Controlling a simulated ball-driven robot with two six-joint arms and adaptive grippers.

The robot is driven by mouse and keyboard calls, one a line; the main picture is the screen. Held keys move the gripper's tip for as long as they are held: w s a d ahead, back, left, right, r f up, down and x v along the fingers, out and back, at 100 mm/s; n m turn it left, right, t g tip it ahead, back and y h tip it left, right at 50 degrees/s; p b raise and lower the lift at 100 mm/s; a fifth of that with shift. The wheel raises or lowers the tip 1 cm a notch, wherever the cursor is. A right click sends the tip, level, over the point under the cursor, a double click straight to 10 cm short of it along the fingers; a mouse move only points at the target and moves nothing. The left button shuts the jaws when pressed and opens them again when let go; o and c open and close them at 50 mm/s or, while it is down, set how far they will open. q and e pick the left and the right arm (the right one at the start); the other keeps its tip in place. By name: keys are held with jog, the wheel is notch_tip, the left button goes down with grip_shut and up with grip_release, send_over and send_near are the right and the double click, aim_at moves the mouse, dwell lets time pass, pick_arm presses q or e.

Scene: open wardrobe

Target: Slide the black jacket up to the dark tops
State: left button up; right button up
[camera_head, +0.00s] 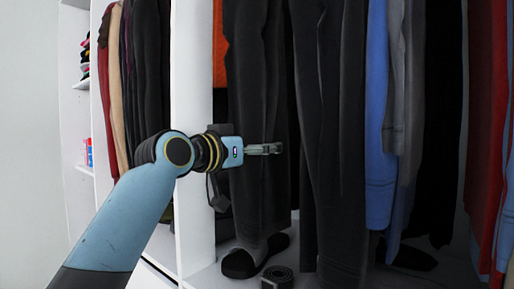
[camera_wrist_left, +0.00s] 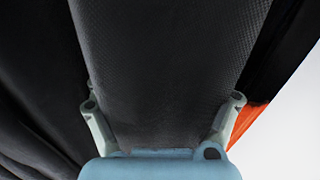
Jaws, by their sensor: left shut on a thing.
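My left gripper (camera_head: 265,149) reaches in from the left at the middle of the wardrobe. It is shut on a dark charcoal garment (camera_head: 250,75), apparently the black jacket, which hangs just right of the white divider. In the left wrist view the garment's textured cloth (camera_wrist_left: 170,60) fills the space between the two fingers (camera_wrist_left: 167,112). More dark clothes (camera_head: 335,110) hang close on its right, with a narrow gap between. Other dark clothes (camera_head: 150,65) hang left of the divider. I cannot tell which are the dark tops. The garments' upper ends and the rail are out of view.
The white divider (camera_head: 192,80) stands close left of my gripper. An orange garment (camera_head: 219,50) hangs beside it. Blue (camera_head: 378,120), grey, black and red clothes hang to the right. A dark slipper (camera_head: 255,258) and a rolled belt (camera_head: 277,277) lie on the wardrobe floor.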

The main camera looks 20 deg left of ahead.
pick_arm(q)
jog(key=shift+s+d, duration=0.25)
jog(key=shift+d, duration=0.25)
jog(key=shift+s+d+p, duration=0.2)
jog(key=shift+d+p, duration=0.25)
jog(key=shift+d, duration=0.2)
jog(key=o, duration=1.6)
jog(key=shift+d, duration=0.15)
jog(key=shift+o, duration=0.2)
jog(key=v, duration=1.2)
